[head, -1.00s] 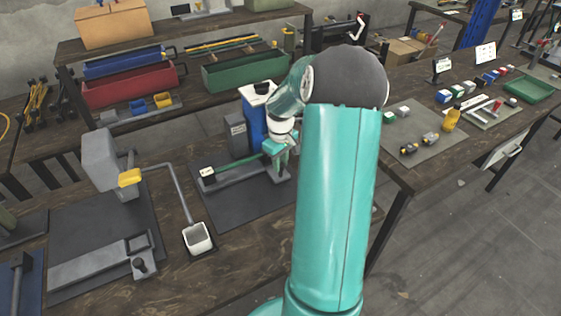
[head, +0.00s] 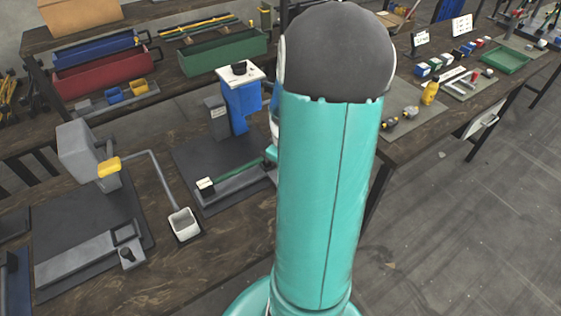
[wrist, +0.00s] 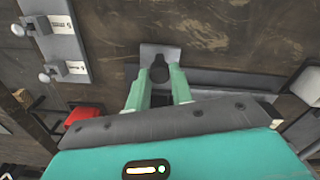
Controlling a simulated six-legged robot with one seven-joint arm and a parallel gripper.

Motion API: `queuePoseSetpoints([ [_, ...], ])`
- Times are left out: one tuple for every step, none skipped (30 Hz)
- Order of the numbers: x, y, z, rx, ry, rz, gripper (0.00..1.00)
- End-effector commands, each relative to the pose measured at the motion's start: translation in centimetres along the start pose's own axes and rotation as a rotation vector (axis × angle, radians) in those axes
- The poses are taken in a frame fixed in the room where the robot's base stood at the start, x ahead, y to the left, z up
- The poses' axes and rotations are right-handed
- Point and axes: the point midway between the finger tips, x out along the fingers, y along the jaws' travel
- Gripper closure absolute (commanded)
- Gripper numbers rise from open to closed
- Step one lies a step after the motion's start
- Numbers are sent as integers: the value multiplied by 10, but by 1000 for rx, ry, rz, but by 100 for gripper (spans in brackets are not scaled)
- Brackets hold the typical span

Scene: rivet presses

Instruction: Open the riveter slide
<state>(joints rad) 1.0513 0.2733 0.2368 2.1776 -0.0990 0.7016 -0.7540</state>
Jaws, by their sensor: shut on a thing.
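The riveter (head: 240,105) has a blue head with a white top plate and stands at the back of a dark mat on the bench. In the head view its slide (head: 237,184), a long grey bar with a green strip and a white-tagged left end, lies forward of the press head, its right end hidden behind my arm. In the wrist view my gripper (wrist: 160,85) has its two pale green fingers on either side of a dark knob (wrist: 159,68) and is shut on it. A grey plate shows behind the knob. My arm hides most of the gripper in the head view.
Red (head: 105,75) and green (head: 222,53) trays stand behind. Another bench (head: 400,155) with small parts is at right.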

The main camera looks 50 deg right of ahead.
Motion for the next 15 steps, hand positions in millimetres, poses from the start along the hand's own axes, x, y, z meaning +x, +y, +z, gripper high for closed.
queuePoseSetpoints([
  [-1, 0, -1, 0, 2, 2, 100],
  [-1, 0, -1, 0, 2, 2, 100],
  [-1, 0, -1, 0, 2, 2, 100],
  [-1, 0, -1, 0, 3, 2, 100],
  [-1, 0, -1, 0, 3, 2, 72],
  [-1, 1, -1, 0, 3, 2, 64],
  [-1, 0, -1, 0, 3, 2, 58],
  [-1, 0, -1, 0, 2, 2, 56],
  [-1, 0, -1, 0, 2, 2, 56],
  [0, 0, -1, 0, 2, 1, 56],
  [0, 0, -1, 0, 2, 1, 56],
  [0, 0, -1, 0, 2, 1, 56],
  [0, 0, -1, 0, 2, 1, 56],
  [0, 0, -1, 0, 2, 1, 56],
  [0, 0, -1, 0, 2, 1, 56],
])
